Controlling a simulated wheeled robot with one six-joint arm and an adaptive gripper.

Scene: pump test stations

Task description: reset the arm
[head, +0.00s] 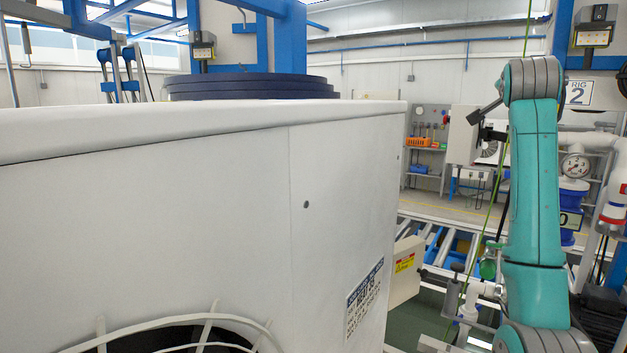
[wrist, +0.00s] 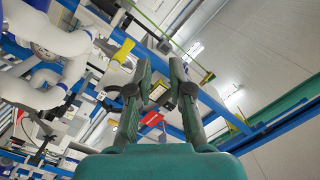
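My gripper (wrist: 160,80) shows in the wrist view with its two dark green fingers spread apart and nothing held between them. It points up into open room, with blue beams and the pale ceiling and wall beyond. In the head view my teal and grey arm (head: 535,180) stands upright at the right. My gripper's fingers cannot be made out in the head view.
A large white cabinet (head: 230,200) fills the left and middle of the head view, close by. At the right, a pressure gauge (head: 575,165) and white pipes stand beside my arm. A roller conveyor (head: 440,245) runs behind. White pipes (wrist: 45,60) fill the wrist view's upper left.

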